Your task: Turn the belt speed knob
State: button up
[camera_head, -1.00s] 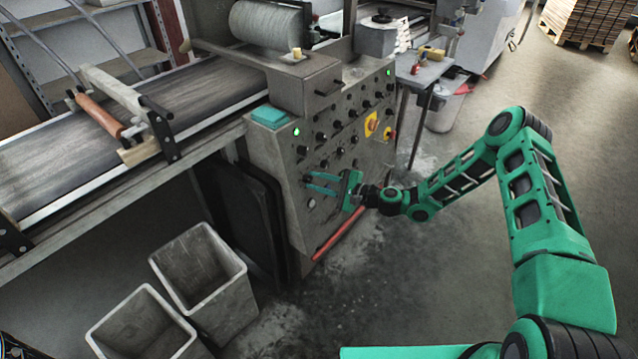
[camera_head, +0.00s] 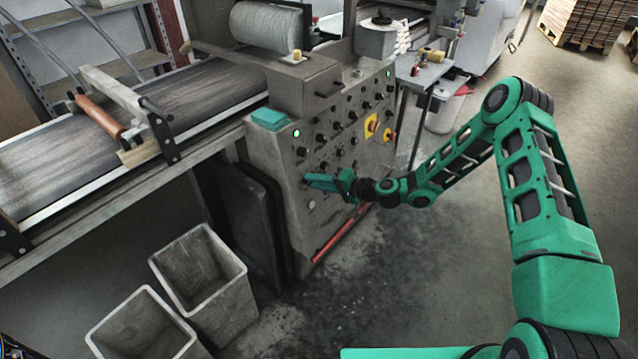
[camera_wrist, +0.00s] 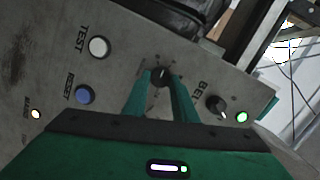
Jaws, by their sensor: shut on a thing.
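My gripper (camera_wrist: 162,80) is shut on a dark round knob (camera_wrist: 162,75) with a pale pointer line and small marks around it. The knob sits on the grey control panel (camera_wrist: 140,50). In the head view my gripper (camera_head: 308,181) is at the panel's left part, where its fingers hide this knob. A second dark knob (camera_wrist: 217,105) stands to its right in the wrist view, apart from the fingers. A label starting "BEL" lies between the two knobs. Its end is not readable, and I cannot tell for sure which knob it names.
A green light (camera_wrist: 241,117) glows at right. A red bar (camera_head: 335,238) runs low along the panel. Two grey bins (camera_head: 205,280) stand on the floor below the conveyor (camera_head: 90,140).

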jog(key=n, duration=0.3)
jog(key=n+h, duration=0.1)
jog(key=n, duration=0.1)
jog(key=shift+s+a+f, duration=0.15)
jog(key=shift+s+a, duration=0.05)
jog(key=shift+s, duration=0.1)
jog(key=shift+n, duration=0.3)
jog(key=o, duration=1)
jog(key=shift+t, duration=0.3)
jog(key=shift+o, duration=0.2)
jog(key=shift+w, duration=0.1)
jog(key=shift+d, duration=0.1)
jog(key=v, duration=1)
jog(key=shift+d+r, duration=0.2)
jog(key=shift+r, duration=0.05)
